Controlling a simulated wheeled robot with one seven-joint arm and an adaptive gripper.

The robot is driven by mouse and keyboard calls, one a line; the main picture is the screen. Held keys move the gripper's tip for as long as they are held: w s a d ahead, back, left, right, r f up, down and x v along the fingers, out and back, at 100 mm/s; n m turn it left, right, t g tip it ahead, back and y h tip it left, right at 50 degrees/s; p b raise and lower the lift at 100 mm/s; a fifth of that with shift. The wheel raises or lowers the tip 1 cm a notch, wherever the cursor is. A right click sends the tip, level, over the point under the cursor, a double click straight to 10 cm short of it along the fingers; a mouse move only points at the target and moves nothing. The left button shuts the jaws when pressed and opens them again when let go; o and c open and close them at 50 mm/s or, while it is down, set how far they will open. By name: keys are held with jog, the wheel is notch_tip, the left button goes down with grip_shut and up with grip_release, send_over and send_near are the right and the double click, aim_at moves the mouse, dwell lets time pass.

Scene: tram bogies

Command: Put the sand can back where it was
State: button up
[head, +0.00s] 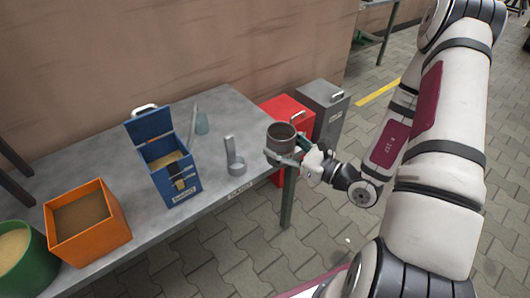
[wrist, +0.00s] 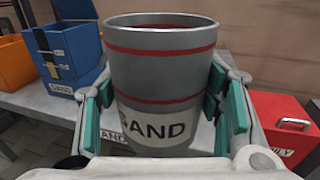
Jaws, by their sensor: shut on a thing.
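The sand can (wrist: 160,75) is a grey metal can with red bands and a white label reading SAND. In the wrist view it is upright between the teal finger pads, and its open top faces up. My gripper (head: 284,150) is shut on the can, which also shows in the head view (head: 282,136) near the right end of the grey table (head: 225,110). A metal ring holder with an upright strip (head: 235,160) stands on the table to the left of the can. Its ring looks empty. A table-edge label (head: 240,192) is too small to read.
A blue lidded box (head: 178,180), an orange bin (head: 118,222) of sand-like material and a green tub (head: 35,265) stand on the left. Red (head: 300,108) and grey (head: 325,100) cabinets stand beyond the table's right end.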

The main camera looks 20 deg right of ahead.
aim_at(285, 156)
jog(key=f+b, duration=0.2)
jog(key=d+f+b, duration=0.1)
jog(key=f, duration=0.1)
jog(key=shift+s, duration=0.3)
jog(key=w+b, duration=0.1)
jog(key=w, duration=0.4)
jog(key=w+f+b, duration=0.1)
jog(key=w, duration=0.4)
jog(key=w+d+b, duration=0.1)
jog(key=w, duration=0.4)
jog(key=shift+f, duration=0.2)
jog(key=shift+w+f+b, duration=0.2)
jog(key=shift+f+b, duration=0.25)
jog(key=shift+f, duration=0.45)
jog(key=shift+w+f+b, duration=0.15)
jog(key=shift+f+b, duration=0.25)
jog(key=shift+f, duration=0.45)
jog(key=shift+f, duration=0.15)
jog(key=o, duration=1.2)
jog(key=shift+d, duration=0.1)
